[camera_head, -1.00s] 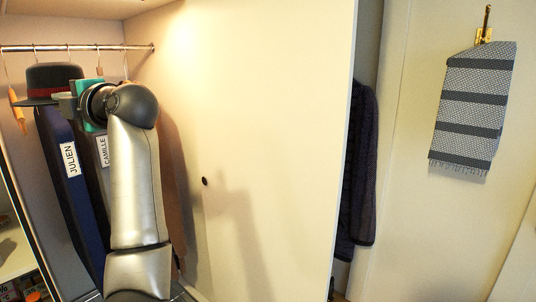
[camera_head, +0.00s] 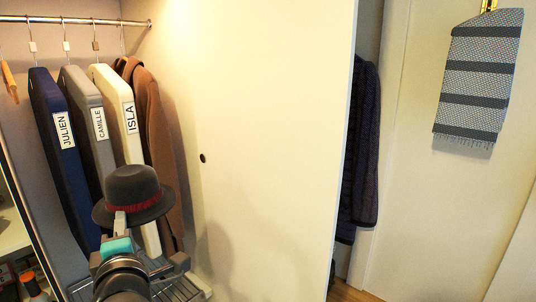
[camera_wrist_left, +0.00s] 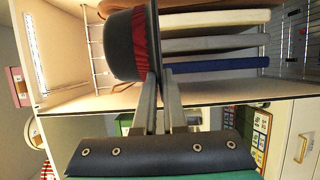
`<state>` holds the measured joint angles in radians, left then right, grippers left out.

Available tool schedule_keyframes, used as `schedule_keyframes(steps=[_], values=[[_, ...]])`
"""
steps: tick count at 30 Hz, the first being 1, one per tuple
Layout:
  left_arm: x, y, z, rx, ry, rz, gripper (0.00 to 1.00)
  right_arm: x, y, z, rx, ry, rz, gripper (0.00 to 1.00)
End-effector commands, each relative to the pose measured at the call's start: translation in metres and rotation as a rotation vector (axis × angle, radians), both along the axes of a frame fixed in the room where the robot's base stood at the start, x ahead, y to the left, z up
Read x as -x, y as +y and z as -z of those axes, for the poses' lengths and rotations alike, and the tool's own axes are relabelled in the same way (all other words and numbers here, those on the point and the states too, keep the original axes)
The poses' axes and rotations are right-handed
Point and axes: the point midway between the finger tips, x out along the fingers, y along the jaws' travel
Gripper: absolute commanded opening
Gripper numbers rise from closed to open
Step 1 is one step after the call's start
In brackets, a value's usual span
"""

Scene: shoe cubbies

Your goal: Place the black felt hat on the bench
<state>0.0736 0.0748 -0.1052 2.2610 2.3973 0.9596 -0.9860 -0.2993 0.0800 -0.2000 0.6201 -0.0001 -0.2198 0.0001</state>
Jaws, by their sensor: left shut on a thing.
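The black felt hat (camera_head: 133,188), with a dark red band, is upright in front of the hanging garment bags in the head view. My left gripper (camera_head: 120,222) is shut on the near edge of its brim and holds it in the air. In the left wrist view the hat (camera_wrist_left: 125,45) shows sideways, with the brim between the fingers of my left gripper (camera_wrist_left: 158,82). My right gripper is not in view. I cannot make out a bench in either view.
Blue (camera_head: 63,160), grey (camera_head: 90,130) and cream (camera_head: 123,100) garment bags and a brown coat (camera_head: 155,130) hang from a rail (camera_head: 75,20). A wire rack (camera_head: 180,287) lies below. A large pale panel (camera_head: 265,130) stands right. A striped towel (camera_head: 478,80) hangs farther right.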

Motion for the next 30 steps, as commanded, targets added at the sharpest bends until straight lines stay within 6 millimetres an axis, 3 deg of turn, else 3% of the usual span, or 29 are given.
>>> schedule_keyframes(steps=[3,15,22,30], values=[[0.019,-0.018,0.033,-0.006,0.008,0.087,0.0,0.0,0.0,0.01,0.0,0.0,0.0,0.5],[0.092,-0.079,0.115,-0.001,0.008,0.364,0.0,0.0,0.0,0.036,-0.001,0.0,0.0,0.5],[0.125,-0.103,0.136,0.001,0.003,0.462,0.0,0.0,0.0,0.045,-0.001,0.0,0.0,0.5],[0.135,-0.11,0.14,-0.003,-0.002,0.493,0.0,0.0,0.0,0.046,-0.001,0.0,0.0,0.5]])
